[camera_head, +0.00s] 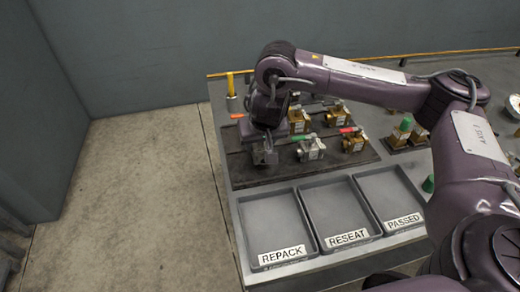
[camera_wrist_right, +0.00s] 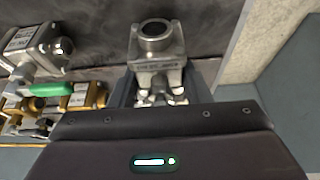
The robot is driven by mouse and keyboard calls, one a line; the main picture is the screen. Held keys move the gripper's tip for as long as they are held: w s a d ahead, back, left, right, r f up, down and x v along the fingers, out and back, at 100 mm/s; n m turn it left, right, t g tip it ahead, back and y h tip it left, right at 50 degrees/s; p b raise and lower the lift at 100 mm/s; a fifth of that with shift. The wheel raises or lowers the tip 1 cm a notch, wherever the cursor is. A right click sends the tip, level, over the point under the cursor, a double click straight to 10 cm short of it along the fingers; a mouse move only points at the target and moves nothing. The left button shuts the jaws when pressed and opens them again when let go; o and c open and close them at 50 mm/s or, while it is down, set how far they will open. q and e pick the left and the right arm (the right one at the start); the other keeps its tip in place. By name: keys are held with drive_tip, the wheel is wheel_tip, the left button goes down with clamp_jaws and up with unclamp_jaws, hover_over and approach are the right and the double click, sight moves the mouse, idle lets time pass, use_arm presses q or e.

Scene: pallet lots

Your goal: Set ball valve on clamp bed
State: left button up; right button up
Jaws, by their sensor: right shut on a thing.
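My right gripper (camera_head: 264,143) hangs over the left part of the dark mat (camera_head: 240,178) and is shut on a steel ball valve. In the right wrist view the steel ball valve (camera_wrist_right: 157,48) shows its round open port, with a small label on its body. Whether the valve touches the mat cannot be told. Other valves stand to its right on the mat: a steel one (camera_head: 310,149), a brass one with a red handle (camera_head: 353,140), and one with a green handle (camera_wrist_right: 50,89). I cannot make out a clamp bed. My left gripper is not in view.
Three grey trays stand along the front: REPACK (camera_head: 273,218), RESEAT (camera_head: 338,206) and PASSED (camera_head: 390,190); they look empty. Green-topped parts (camera_head: 403,128) stand at the right. A yellow post (camera_head: 231,85) stands at the back left. Concrete floor lies left of the table.

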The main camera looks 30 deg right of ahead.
drive_tip(key=shift+w+f, duration=0.1)
drive_tip(key=shift+f, duration=0.55)
drive_tip(key=o, duration=1.4)
drive_tip(key=shift+f, duration=0.1)
drive_tip(key=shift+c, duration=0.2)
